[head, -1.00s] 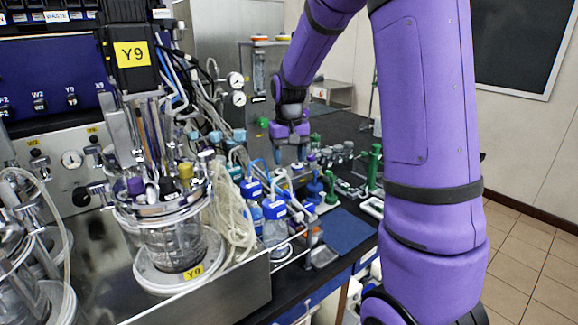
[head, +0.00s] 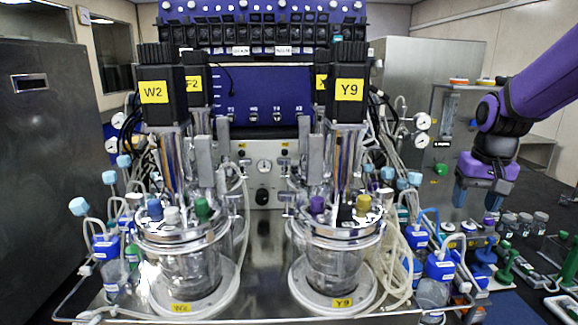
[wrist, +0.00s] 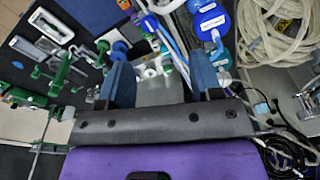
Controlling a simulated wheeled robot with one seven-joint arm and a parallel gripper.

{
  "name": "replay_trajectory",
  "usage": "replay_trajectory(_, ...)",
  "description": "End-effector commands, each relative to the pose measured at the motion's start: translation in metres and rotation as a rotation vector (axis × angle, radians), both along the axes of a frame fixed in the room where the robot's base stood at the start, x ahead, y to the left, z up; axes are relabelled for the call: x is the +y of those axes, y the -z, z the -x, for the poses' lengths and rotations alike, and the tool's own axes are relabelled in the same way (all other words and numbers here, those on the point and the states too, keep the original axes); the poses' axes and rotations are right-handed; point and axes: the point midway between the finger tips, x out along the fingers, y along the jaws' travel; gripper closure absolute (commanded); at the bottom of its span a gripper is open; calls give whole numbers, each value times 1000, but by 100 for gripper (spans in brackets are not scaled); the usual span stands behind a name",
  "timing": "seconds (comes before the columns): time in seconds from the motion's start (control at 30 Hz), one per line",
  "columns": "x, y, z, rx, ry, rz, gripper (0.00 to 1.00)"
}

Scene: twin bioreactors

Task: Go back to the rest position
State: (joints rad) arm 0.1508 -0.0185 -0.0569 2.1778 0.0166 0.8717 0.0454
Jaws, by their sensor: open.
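My gripper (head: 474,194) hangs at the right of the head view, pointing down above the bench to the right of the bioreactors. Its two blue fingers also show in the wrist view (wrist: 161,78). They are apart, with nothing held between them. My purple arm comes in from the right edge. The left bioreactor, W2 (head: 185,265), and the right bioreactor, Y9 (head: 335,268), stand upright side by side in the middle of the head view.
Blue-capped bottles (head: 440,268) and coiled pale tubing (head: 393,262) stand right of Y9. Green clamps (head: 508,268) and small jars (head: 525,222) lie farther right. More blue-capped bottles (head: 106,248) stand at the left. In the wrist view, green-handled items (wrist: 62,70) lie on the dark bench.

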Motion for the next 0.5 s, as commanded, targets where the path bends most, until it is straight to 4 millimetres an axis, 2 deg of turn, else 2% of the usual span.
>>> replay_trajectory(0.03,8,-12,13,-25,-17,4,41)
replay_trajectory(0.2,31,-40,53,-94,-70,14,41)
replay_trajectory(0.5,63,-68,129,-214,-159,35,41)
